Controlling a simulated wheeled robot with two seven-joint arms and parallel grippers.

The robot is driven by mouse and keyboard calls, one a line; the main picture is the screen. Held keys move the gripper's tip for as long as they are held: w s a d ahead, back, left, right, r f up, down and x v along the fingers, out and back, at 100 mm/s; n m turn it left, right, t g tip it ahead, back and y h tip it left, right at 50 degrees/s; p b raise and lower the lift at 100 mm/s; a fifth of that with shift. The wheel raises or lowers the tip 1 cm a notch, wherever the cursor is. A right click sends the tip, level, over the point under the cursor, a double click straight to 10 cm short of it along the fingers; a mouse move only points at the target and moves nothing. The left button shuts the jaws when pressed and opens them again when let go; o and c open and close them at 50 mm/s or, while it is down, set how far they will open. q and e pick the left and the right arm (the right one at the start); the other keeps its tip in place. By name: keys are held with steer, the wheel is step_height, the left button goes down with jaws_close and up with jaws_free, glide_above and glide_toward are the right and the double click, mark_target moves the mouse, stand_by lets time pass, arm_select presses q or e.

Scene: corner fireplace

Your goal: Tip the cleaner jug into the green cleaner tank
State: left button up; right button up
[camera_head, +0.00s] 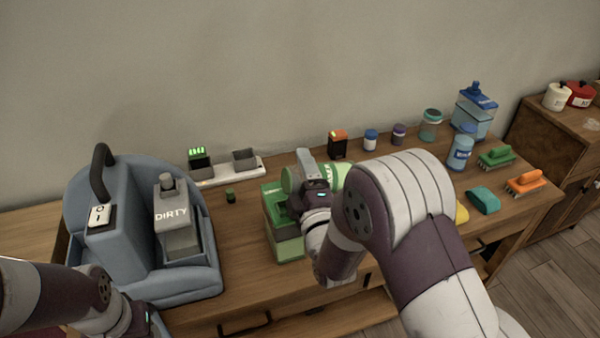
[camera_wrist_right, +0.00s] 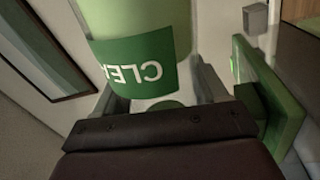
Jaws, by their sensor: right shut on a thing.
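The cleaner jug (camera_head: 338,174) is light green with a darker green label, which also shows in the right wrist view (camera_wrist_right: 137,65). My right gripper (camera_head: 310,182) is shut on it, and the jug lies tilted over on its side. The green cleaner tank (camera_head: 289,248) stands on the table just left of and below my right gripper; its green top shows in the right wrist view (camera_wrist_right: 268,85). My wrist hides part of the tank and jug, so the jug's mouth is unclear. My left gripper (camera_head: 140,318) is low at the left, its fingers not clear.
A blue machine with a grey DIRTY tank (camera_head: 178,225) stands left. A small dark green cap (camera_head: 231,196) and a white charger strip (camera_head: 225,173) are behind. Several bottles and brushes fill the right side, including a blue bottle (camera_head: 460,151) and orange brush (camera_head: 524,182).

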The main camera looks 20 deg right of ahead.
stand_by(0.4)
steer(key=shift+n, duration=0.3)
steer(key=shift+f+b, duration=0.2)
steer(key=shift+b, duration=0.3)
stand_by(0.4)
steer(key=shift+f+n, duration=0.1)
steer(key=shift+n, duration=0.3)
steer(key=shift+d, duration=0.1)
